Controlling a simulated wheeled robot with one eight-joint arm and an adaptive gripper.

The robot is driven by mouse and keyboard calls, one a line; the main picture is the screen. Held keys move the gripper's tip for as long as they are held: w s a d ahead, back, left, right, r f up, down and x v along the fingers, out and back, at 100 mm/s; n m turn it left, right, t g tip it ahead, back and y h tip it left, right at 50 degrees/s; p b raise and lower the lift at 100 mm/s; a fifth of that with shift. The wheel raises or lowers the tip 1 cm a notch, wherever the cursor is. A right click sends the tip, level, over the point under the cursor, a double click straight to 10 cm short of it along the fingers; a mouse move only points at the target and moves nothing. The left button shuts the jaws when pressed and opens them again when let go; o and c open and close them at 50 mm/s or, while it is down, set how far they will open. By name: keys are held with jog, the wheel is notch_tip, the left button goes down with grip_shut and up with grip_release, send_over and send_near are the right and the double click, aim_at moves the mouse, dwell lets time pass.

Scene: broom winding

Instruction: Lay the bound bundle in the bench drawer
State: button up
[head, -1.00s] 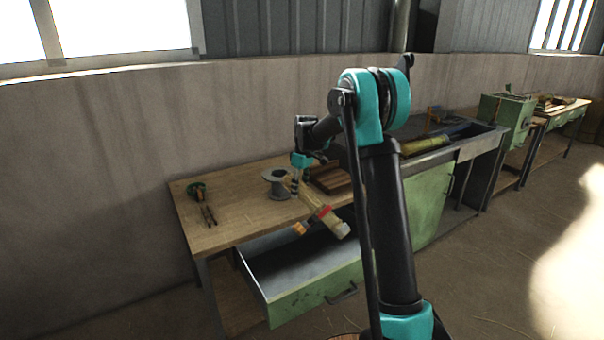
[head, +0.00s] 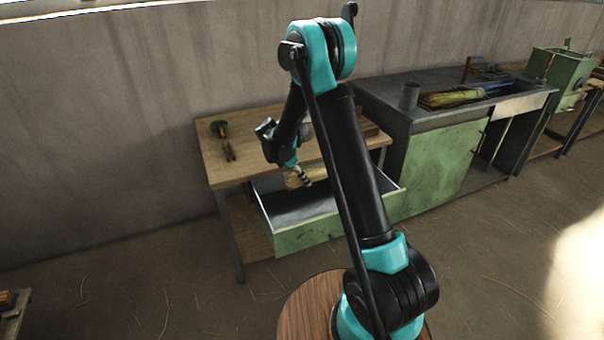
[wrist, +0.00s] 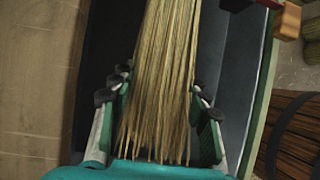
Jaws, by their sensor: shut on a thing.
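The bundle of pale straw (wrist: 160,75) runs up the middle of the wrist view, with its loose ends toward my palm. My gripper (wrist: 160,95) is shut on it, a finger on each side. In the head view, my gripper (head: 300,174) points down over the drawer, and part of the bundle (head: 293,181) shows beside it. The green bench drawer (head: 305,236) is pulled open with a dark grey inside. Dark drawer floor shows on both sides of the straw in the wrist view. I cannot tell whether the bundle touches the floor. My arm hides the drawer's right part.
The wooden bench top (head: 235,165) lies behind the drawer, with a green-handled tool (head: 220,130) on it. Floor in front is clear.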

aim_at(286, 179)
jog(key=shift+f, duration=6.05)
jog(key=o, duration=1.2)
jog(key=shift+o, duration=0.2)
jog(key=v, duration=1.2)
